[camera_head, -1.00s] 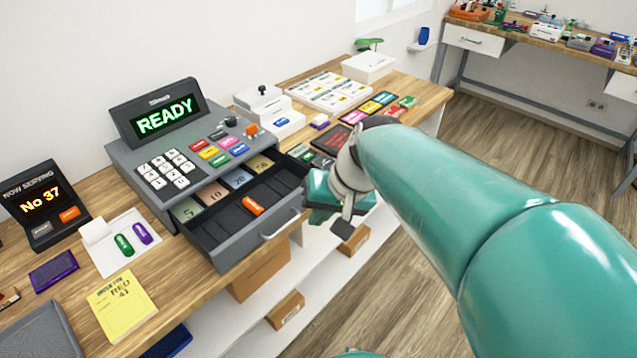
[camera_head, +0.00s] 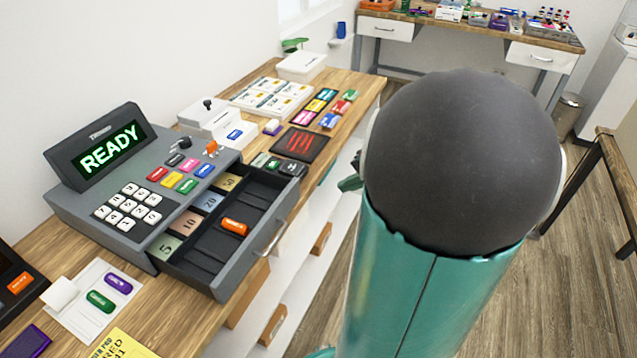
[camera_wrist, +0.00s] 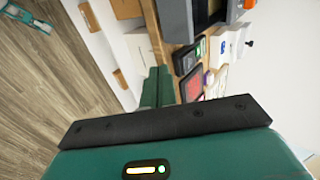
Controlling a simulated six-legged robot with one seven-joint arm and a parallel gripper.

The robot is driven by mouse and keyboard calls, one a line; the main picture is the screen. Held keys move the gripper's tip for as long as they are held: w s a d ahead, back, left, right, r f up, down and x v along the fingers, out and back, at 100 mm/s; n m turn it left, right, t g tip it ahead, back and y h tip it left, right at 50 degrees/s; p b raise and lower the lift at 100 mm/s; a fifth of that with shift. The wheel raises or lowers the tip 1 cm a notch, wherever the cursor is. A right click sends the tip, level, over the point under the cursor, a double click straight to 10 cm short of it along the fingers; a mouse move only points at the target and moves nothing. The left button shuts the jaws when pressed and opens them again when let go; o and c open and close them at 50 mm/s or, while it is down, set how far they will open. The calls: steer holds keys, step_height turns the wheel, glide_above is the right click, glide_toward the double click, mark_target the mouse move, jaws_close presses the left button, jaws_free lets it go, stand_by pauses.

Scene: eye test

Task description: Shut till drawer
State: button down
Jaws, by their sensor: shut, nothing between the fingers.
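The till drawer (camera_head: 222,291) stands pulled out of the grey cash register (camera_head: 75,198) in the head view. Its front has a pale bar handle (camera_head: 269,240). An orange item (camera_head: 234,226) lies in a dark compartment, with notes in the slots behind. In the wrist view the grey drawer front (camera_wrist: 174,20) shows at the top. My gripper (camera_wrist: 158,88) is shut and empty, its green fingers apart from the drawer, near the counter edge. In the head view my arm hides most of it; only a small green part shows, right of the drawer.
Open floor (camera_head: 325,280) is to the right.

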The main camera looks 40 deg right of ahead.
mark_target(248, 173)
steer(key=shift+w+r+x, duration=0.25)
steer(key=shift+x, duration=1.75)
steer(key=shift+w+r+x, duration=0.25)
steer(key=shift+r+x, duration=0.05)
steer(key=shift+x, duration=1.65)
steer(key=shift+w+r+x, duration=0.25)
steer(key=shift+x, duration=1.75)
steer(key=shift+w+a, duration=0.1)
steer(key=shift+a, duration=0.1)
steer(key=w+a, duration=0.2)
steer(key=w, duration=0.3)
steer(key=w+a, duration=0.2)
steer(key=w, duration=0.3)
steer(key=w+a, duration=0.2)
steer(key=w, duration=0.3)
steer(key=shift+w+a, duration=0.15)
steer(key=shift+a, duration=0.05)
steer(key=shift+w+a, duration=0.2)
steer(key=shift+w, duration=0.1)
steer(key=shift+w+a+r, duration=0.1)
steer(key=shift+w, duration=0.05)
